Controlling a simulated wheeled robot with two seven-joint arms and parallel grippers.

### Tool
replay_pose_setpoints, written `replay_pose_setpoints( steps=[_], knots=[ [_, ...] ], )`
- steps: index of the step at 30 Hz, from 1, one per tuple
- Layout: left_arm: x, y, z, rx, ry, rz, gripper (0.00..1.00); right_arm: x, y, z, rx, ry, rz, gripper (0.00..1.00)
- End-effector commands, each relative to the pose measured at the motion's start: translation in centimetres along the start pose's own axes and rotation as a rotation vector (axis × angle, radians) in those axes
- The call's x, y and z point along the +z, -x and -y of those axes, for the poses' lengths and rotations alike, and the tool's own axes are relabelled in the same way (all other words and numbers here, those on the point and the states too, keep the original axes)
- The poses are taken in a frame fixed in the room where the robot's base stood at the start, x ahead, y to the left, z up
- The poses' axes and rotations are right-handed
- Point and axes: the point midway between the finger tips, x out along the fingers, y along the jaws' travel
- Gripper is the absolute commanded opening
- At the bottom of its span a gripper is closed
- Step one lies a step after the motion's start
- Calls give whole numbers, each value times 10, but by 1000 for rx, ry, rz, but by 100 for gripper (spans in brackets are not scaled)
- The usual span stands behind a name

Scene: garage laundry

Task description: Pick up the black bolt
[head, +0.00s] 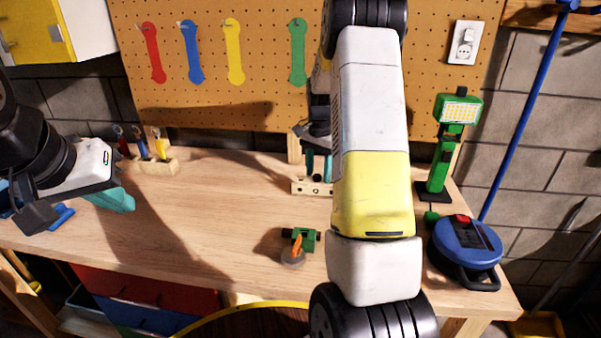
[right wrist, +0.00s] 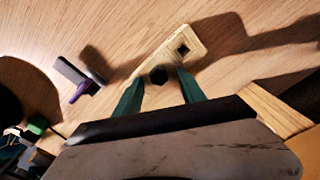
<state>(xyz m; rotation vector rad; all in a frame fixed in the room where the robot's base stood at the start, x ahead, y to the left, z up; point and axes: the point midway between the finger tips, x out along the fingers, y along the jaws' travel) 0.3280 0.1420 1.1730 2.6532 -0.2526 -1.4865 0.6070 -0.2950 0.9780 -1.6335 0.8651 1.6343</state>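The black bolt (right wrist: 158,75) shows its dark hexagonal head in the right wrist view, at the near end of a light wooden block (right wrist: 190,38) with a square hole. My right gripper (right wrist: 160,79) is open, with a teal finger on each side of the bolt head and a gap on both sides. In the head view the bolt (head: 317,178) is a small dark spot at the wooden block (head: 312,188), below my right gripper (head: 318,164). My left gripper (head: 112,199) is at the left over the bench; its finger opening is unclear.
A green and orange tool (head: 301,238) lies nearer the bench front. A wooden screwdriver holder (head: 155,164) is at the left back. The bench between holder and block is clear.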

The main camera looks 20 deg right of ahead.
Motion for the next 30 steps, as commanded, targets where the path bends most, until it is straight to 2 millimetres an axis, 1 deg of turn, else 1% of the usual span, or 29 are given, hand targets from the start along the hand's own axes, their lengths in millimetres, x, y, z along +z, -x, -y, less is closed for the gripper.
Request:
replay_pose_setpoints(
  steps=[1,5,6,7,16,19,23,27,30],
  knots=[
    [0,0,0,0,0,0,0,0,0,0,0,0,0,37],
    [0,0,0,0,0,0,0,0,0,0,0,0,0,11],
    [0,0,0,0,0,0,0,0,0,0,0,0,0,3],
    [0,0,0,0,0,0,0,0,0,0,0,0,0,0],
    [0,0,0,0,0,0,0,0,1,0,-1,0,-1,0],
    [0,0,0,0,0,0,0,-1,8,1,-2,0,-2,0],
    [0,0,0,0,0,0,0,-1,30,1,-4,0,-4,0],
    [0,0,0,0,0,0,0,0,60,1,-4,1,-4,0],
    [0,0,0,0,0,0,0,0,78,1,-3,1,-3,0]
  ],
)
